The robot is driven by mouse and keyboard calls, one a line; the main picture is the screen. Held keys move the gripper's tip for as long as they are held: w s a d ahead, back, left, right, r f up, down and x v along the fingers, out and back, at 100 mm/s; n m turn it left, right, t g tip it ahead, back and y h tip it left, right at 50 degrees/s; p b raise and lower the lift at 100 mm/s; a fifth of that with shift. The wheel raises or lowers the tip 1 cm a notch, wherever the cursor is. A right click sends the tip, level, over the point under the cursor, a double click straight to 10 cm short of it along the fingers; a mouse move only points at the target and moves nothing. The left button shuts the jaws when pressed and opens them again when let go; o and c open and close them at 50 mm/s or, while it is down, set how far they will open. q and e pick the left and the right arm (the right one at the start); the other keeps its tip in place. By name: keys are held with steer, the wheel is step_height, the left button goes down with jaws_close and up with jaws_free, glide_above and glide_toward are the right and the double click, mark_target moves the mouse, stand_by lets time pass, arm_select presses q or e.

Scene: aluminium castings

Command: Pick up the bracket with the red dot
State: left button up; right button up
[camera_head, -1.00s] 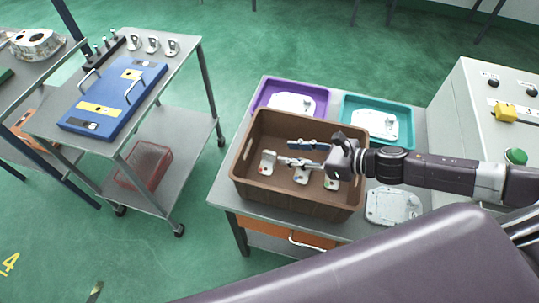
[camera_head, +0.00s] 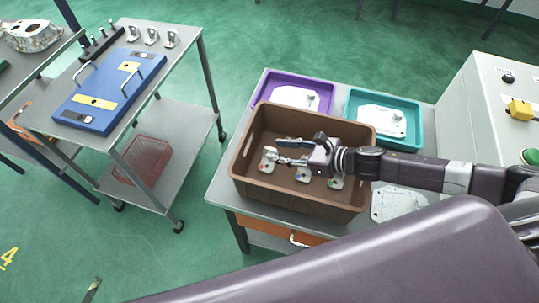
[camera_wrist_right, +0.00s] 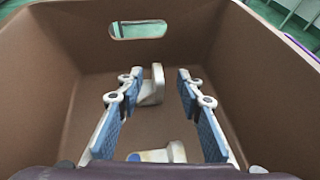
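Several pale brackets stand in the brown crate (camera_head: 300,205). The leftmost bracket (camera_head: 268,158) seems to carry a reddish dot low on its base, small in the head view. The middle bracket (camera_head: 303,174) has a blue mark, and the right one (camera_head: 335,182) a green mark. My right gripper (camera_head: 277,150) is open inside the crate, close to the leftmost bracket. In the right wrist view a bracket (camera_wrist_right: 153,84) stands between and beyond the fingertips (camera_wrist_right: 153,88); its dot does not show. A blue-dotted bracket (camera_wrist_right: 168,152) lies nearer the palm. My left gripper is not in view.
The crate walls surround my right gripper. A purple tray (camera_head: 262,97) and a teal tray (camera_head: 413,103) with castings stand behind the crate. A casting (camera_head: 398,203) lies to its right. A cart with a blue fixture (camera_head: 110,90) stands at left.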

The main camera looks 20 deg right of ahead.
mark_target(276, 151)
steer(key=shift+x, duration=1.5)
steer(key=shift+a, duration=0.1)
jaws_close()
